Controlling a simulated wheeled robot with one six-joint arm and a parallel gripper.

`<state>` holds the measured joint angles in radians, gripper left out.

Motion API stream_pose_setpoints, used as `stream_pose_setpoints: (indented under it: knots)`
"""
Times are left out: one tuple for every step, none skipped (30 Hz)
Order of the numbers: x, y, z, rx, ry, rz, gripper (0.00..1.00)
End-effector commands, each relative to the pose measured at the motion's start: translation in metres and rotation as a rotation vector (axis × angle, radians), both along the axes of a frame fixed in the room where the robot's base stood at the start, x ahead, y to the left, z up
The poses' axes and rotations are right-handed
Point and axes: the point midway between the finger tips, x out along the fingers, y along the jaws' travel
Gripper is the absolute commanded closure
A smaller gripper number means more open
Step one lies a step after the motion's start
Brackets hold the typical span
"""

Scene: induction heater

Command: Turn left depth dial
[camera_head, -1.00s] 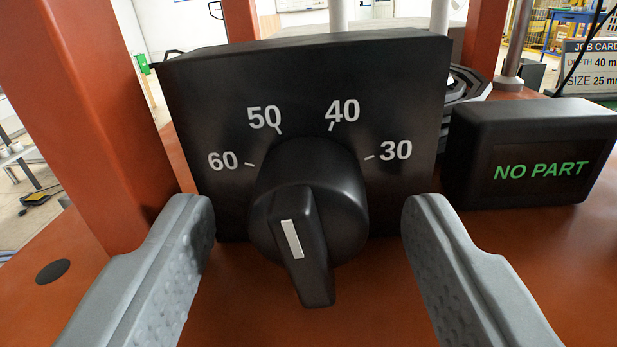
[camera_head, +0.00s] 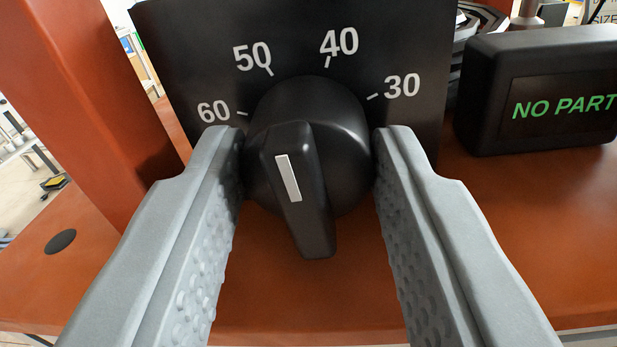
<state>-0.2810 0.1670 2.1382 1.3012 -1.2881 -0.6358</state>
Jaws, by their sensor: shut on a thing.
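The black depth dial (camera_head: 300,190) fills the middle of the view, on a black panel (camera_head: 180,60) marked 60, 50, 40 and 30. The inner faces of the fingers are bumpy. The contact spots at the fingertips are partly hidden.
A black display box (camera_head: 545,90) reading "NO PART" in green stands close at right. An orange-red post (camera_head: 90,90) rises at left. The orange-red bench top (camera_head: 500,230) is clear in front.

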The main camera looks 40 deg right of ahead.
Motion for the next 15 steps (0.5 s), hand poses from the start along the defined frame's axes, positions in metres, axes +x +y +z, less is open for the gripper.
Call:
stream_pose_setpoints:
  knots:
    - [0.0,0.0001,-0.0001,0.014,-0.019,0.0,0.88]
    - [0.0,0.0001,-0.0001,0.024,-0.033,0.001,0.88]
    - [0.0,0.0001,-0.0001,0.039,-0.054,0.001,0.88]
    - [0.0,0.0001,-0.0002,0.051,-0.072,0.001,0.88]
    - [0.0,0.0001,-0.0002,0.063,-0.088,0.0,0.88]
    - [0.0,0.0001,-0.0002,0.08,-0.11,0.0,0.88]
    - [-0.0001,0.0002,-0.0002,0.092,-0.128,0.0,0.88]
    - [-0.0002,0.0001,-0.0003,0.105,-0.146,0.0,0.88]
    - [-0.0001,0.0002,-0.0003,0.122,-0.169,0.001,0.88]
    - [-0.0001,0.0002,-0.0003,0.133,-0.184,0.001,0.88]
    - [-0.0002,0.0001,-0.0003,0.145,-0.2,0.001,0.88]
    - [-0.0002,0.0001,-0.0004,0.161,-0.222,0.001,0.88]
    - [-0.0002,0.0001,-0.0004,0.172,-0.237,0.001,0.88]
    - [-0.0001,0.0001,-0.0005,0.181,-0.251,0.001,0.88]
    - [-0.0001,0.0002,-0.0005,0.195,-0.269,0.001,0.88]
